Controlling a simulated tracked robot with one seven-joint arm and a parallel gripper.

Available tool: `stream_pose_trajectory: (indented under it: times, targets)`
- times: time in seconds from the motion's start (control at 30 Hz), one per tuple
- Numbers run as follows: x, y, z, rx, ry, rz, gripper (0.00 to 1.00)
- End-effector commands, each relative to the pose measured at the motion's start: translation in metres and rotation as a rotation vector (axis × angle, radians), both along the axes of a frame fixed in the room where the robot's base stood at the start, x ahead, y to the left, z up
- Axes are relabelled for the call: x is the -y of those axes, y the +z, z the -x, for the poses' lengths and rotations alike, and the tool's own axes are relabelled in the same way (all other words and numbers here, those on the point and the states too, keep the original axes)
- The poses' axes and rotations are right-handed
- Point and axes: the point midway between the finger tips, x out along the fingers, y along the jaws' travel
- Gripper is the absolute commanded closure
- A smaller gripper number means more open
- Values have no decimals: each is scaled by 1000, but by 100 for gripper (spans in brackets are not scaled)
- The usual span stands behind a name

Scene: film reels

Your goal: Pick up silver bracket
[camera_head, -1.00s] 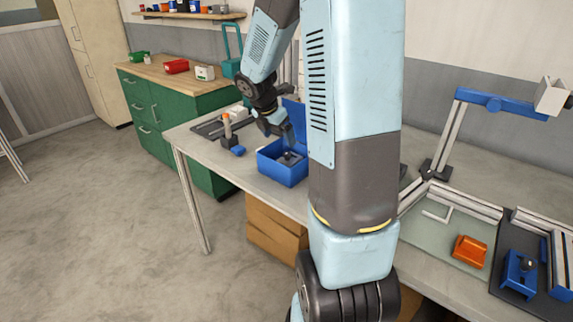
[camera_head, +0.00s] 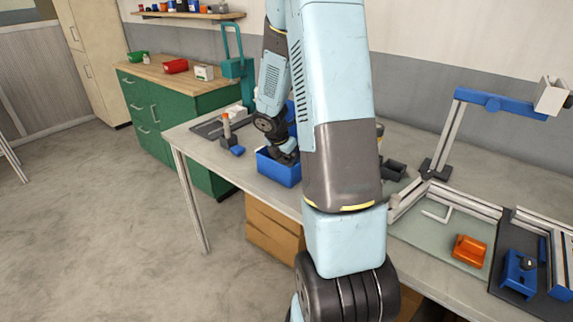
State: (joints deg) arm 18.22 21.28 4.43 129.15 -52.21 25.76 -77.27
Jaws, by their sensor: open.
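My gripper (camera_head: 286,157) is low at the blue open box (camera_head: 279,173) on the grey table, with its lower end at or inside the box. It is open; its fingertips are mostly hidden by the box wall and my arm. What lies in the box is hidden. A thin, pale, bent metal piece (camera_head: 437,212) lies on the greenish mat at the right. It looks like a bracket, but I cannot be sure it is the silver bracket. My gripper is far to its left.
A small blue block (camera_head: 237,150) and an orange-tipped upright tool (camera_head: 227,127) stand left of the box. An orange part (camera_head: 469,249) and a blue fixture (camera_head: 519,271) are at the right. A dark tray (camera_head: 394,169) sits right of my arm. A blue-armed stand (camera_head: 487,100) rises behind.

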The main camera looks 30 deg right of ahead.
Motion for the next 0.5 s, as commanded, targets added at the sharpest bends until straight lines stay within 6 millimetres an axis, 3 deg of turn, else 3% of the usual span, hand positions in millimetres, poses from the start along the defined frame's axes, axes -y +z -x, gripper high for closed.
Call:
stream_pose_trajectory:
  times: [0.37,0.5]
  targets:
    - [2,-8,-1,1,1,0,7]
    - [2,-8,-1,1,1,0,21]
